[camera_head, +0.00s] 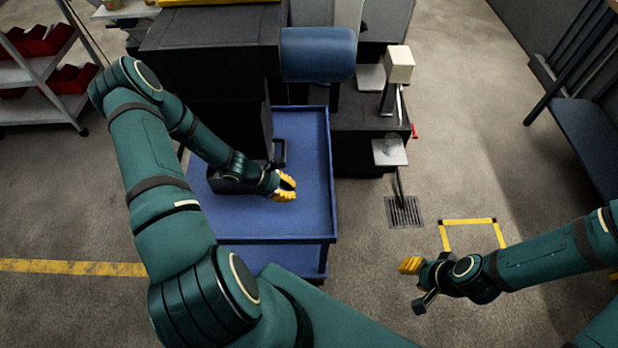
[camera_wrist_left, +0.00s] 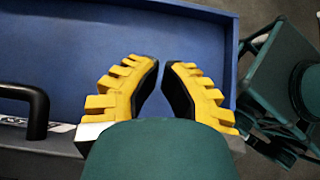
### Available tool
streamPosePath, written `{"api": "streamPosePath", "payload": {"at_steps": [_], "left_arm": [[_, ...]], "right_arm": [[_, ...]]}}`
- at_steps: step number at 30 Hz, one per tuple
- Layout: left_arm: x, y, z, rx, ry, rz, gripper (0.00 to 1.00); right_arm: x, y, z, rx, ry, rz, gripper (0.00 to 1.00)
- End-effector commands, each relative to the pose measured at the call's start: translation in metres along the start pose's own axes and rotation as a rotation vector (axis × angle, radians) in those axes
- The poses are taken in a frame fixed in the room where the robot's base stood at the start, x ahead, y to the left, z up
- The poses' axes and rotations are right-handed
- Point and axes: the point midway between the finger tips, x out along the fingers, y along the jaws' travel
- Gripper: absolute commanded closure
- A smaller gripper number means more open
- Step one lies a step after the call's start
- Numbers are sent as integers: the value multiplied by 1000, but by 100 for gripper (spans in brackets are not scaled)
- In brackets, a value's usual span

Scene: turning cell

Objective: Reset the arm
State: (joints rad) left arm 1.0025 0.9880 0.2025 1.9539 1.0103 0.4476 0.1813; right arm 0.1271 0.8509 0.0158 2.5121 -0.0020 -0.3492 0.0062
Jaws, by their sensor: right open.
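My left gripper (camera_head: 291,188) is over the blue top of a cart, near its right side in the head view. In the left wrist view the two yellow ribbed fingers of this gripper (camera_wrist_left: 161,65) stand apart, with only blue surface between them. My right gripper (camera_head: 404,266) is at the lower right of the head view, over the floor beside a yellow floor marking. It is open, with nothing visible in it; its fingers are small and partly overlap in this view.
The blue cart (camera_head: 317,150) has raised rims and a dark block with a black handle (camera_head: 280,152). A dark machine with a blue cylinder (camera_head: 318,54) stands behind. A shelf with red bins (camera_head: 40,40) is left; a bench (camera_head: 580,130) is right. A floor grate (camera_head: 404,213) lies between.

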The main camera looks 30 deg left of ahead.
Motion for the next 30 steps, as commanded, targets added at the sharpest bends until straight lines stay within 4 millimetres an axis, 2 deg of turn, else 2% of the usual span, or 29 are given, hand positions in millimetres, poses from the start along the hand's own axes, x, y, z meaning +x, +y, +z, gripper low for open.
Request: {"api": "streamPosePath", "payload": {"at_steps": [8, 11, 13, 17, 21, 27, 30], "left_arm": [[-1, -1, 0, 2, 1, -3, 100], [5, -10, 8, 55, 21, -40, 100], [14, -24, 18, 148, 56, -100, 100], [32, -65, 42, 453, 156, -256, 100], [43, -105, 67, 871, 252, -400, 100], [49, -144, 107, 1458, 290, -497, 100], [50, -158, 125, 1676, 275, -502, 100]], "right_arm": [[0, 0, 0, 1, 1, 0, 63], [0, 0, 0, 1, 1, 0, 63], [0, 0, 0, 1, 1, 0, 63], [0, 0, 0, 1, 1, 0, 63], [0, 0, 0, 1, 1, 0, 63], [0, 0, 0, 0, 1, 0, 63], [0, 0, 0, 0, 1, 0, 63]]}}
